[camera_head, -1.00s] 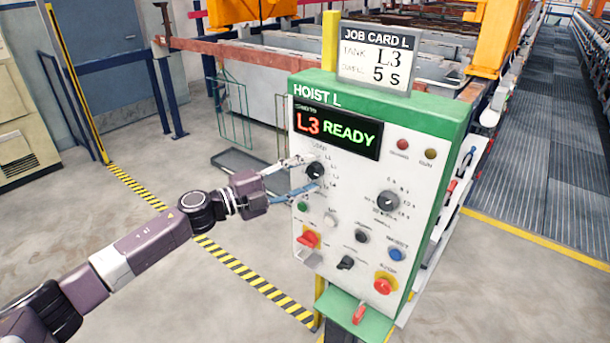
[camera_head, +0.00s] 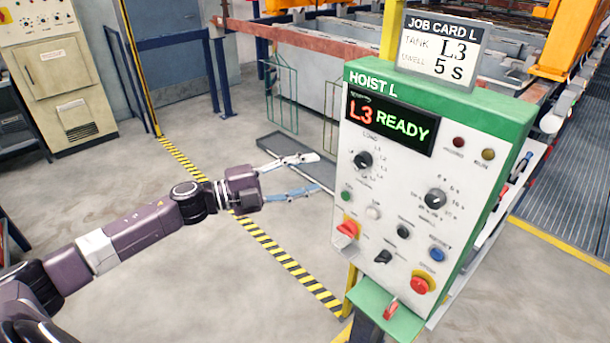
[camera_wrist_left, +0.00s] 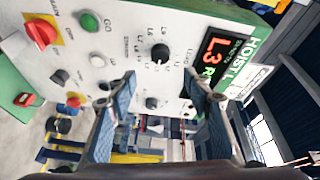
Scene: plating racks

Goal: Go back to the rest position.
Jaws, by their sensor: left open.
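My left gripper (camera_head: 312,174) is open and empty, with its fingertips apart and just left of the hoist control panel (camera_head: 478,160), not touching it. The panel is white with a green edge, and its display (camera_head: 390,122) reads "L3 READY". The upper black selector knob (camera_head: 363,160) stands clear of my fingers. In the left wrist view the same knob (camera_wrist_left: 160,53) shows beyond the two open fingers (camera_wrist_left: 160,95), with bare panel around it. My right gripper is not in view.
A job card (camera_head: 440,50) above the panel reads tank L3, 5 s. A red-handled switch (camera_head: 347,230) and a red knob (camera_head: 423,285) stick out from the panel. A low grey tray (camera_head: 280,150) and wire racks (camera_head: 281,98) stand behind. Open floor (camera_head: 120,190) lies to the left.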

